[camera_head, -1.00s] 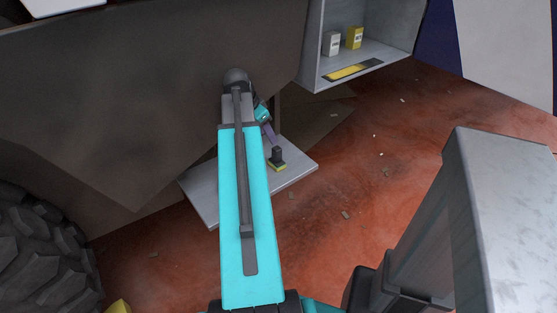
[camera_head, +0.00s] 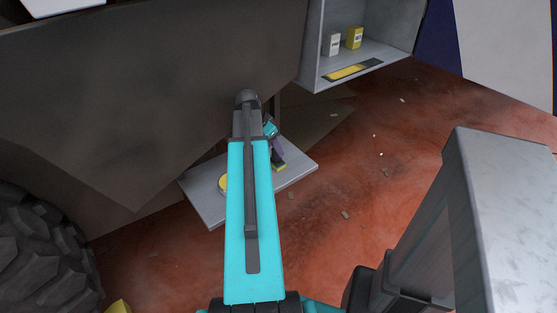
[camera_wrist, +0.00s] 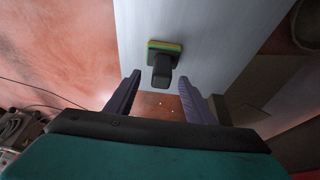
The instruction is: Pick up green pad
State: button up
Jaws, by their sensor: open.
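The green pad (camera_wrist: 164,45) has a black block-shaped handle and a thin green and yellow layer. It rests on a pale grey board (camera_wrist: 212,40), near the board's edge in the wrist view. In the head view the pad (camera_head: 280,167) is small and partly hidden by my gripper (camera_head: 277,150). In the wrist view my gripper (camera_wrist: 159,80) is open, with its two purple fingers on either side of the black handle's near end. The pad's coloured layer lies beyond the fingertips. I cannot tell whether a finger touches the handle.
A round yellow-rimmed object (camera_head: 223,183) lies on the board, partly behind my arm. A grey open cabinet (camera_head: 316,70) holds a white box (camera_head: 334,44) and a yellow box (camera_head: 355,38). The truck's dark body panel (camera_head: 130,100) overhangs the board. Reddish floor (camera_head: 330,180) lies to the right.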

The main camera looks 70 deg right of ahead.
aim_at(277, 157)
jog(key=shift+f, duration=0.1)
jog(key=shift+x, duration=2.5)
jog(key=shift+d, duration=0.1)
grip_shut()
